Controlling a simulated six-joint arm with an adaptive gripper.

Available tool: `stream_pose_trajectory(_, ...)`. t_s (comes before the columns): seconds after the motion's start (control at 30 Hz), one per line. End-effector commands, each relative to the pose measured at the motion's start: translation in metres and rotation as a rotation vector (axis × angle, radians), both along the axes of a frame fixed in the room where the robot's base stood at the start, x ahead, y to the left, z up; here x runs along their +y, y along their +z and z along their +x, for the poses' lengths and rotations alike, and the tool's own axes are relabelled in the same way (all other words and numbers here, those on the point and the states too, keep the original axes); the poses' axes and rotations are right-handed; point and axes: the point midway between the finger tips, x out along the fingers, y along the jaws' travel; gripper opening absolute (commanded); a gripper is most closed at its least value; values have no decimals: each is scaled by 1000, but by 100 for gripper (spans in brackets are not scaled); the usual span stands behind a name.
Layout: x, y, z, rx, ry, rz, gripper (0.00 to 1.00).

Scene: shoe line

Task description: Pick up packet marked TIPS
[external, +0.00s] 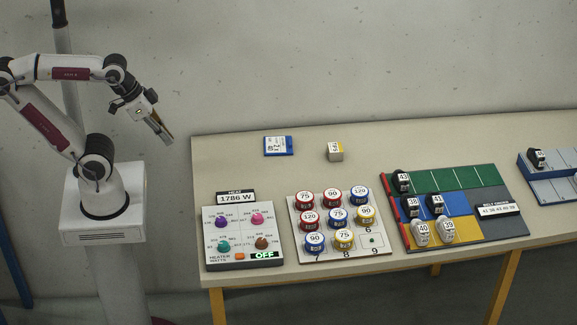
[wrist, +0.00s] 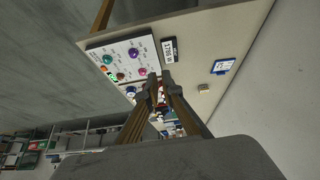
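A small whitish box-like packet (external: 335,152) with a yellowish top and dark marking stands near the back of the table; it also shows small in the wrist view (wrist: 203,88). A flat blue and white packet (external: 279,146) lies to its left, and also shows in the wrist view (wrist: 222,66). The print on both is too small to read, so I cannot tell which says TIPS. My gripper (external: 165,138) is raised off the table's left end, well apart from both. In the wrist view my gripper (wrist: 160,76) is open, with a narrow empty gap between its fingertips.
A heater panel (external: 243,244) with coloured knobs stands at the table's front left. A white board (external: 375,256) holds several round jars. A coloured tray (external: 458,180) holds black and white numbered pieces. A blue-grey rack (external: 560,187) stands far right. The back left tabletop is clear.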

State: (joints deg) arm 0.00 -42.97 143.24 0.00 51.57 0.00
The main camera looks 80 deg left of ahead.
Motion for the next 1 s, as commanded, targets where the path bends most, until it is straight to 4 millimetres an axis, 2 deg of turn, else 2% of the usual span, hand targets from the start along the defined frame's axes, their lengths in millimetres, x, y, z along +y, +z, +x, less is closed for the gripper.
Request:
stream_pose_trajectory(0.03, 0, 0, 0, 0, 0, 0, 23)
stream_pose_trajectory(0.17, 0, 0, 0, 0, 0, 0, 57)
stream_pose_trajectory(0.2, 0, 0, 0, 0, 0, 0, 60)
stream_pose_trajectory(0.67, 2, 1, 6, -5, 6, 5, 60)
stream_pose_trajectory(0.87, 11, 5, 30, -26, 27, 22, 60)
stream_pose_trajectory(1.0, 22, 10, 57, -52, 46, 42, 60)
